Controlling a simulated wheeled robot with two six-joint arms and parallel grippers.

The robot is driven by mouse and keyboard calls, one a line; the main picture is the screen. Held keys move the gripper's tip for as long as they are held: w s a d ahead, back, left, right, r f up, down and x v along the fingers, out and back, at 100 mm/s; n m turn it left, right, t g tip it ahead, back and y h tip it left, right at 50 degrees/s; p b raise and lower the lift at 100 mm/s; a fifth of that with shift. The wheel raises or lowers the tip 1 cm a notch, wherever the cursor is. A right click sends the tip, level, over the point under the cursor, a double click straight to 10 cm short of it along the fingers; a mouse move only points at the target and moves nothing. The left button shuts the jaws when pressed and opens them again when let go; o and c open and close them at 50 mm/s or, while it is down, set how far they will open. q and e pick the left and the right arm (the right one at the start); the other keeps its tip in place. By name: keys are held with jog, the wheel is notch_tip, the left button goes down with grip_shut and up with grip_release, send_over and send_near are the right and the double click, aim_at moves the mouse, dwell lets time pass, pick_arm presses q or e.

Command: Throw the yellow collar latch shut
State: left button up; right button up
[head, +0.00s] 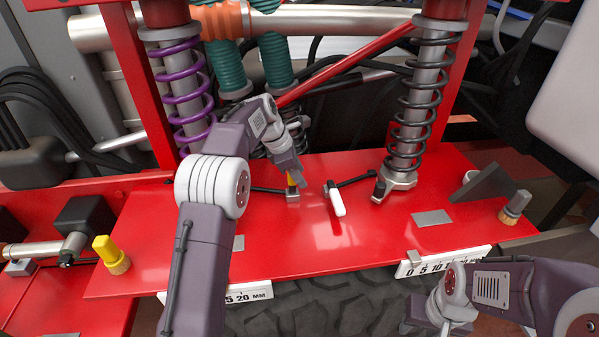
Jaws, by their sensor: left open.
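The yellow collar latch (291,181) shows as a small yellow handle on a grey block, on the red plate (310,237) right of the purple spring's foot. A dark rod runs left from its block. My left gripper (293,175) is open, pointing down right at the yellow handle, and its fingers partly cover it. I cannot tell whether they touch it. A similar latch with a white handle (337,202) lies to the right, its dark rod reaching toward the black spring. My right gripper (423,316) is low at the bottom right, away from the latches; its fingers are unclear.
The purple spring (186,95) and the black spring (424,100) stand as posts behind the plate. Scales (447,262) line the front edge. The plate's middle front is clear.

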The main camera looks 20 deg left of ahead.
pick_arm(q)
jog(key=shift+f, duration=0.15)
jog(key=shift+s+a, duration=0.5)
jog(key=c, duration=0.8)
grip_shut()
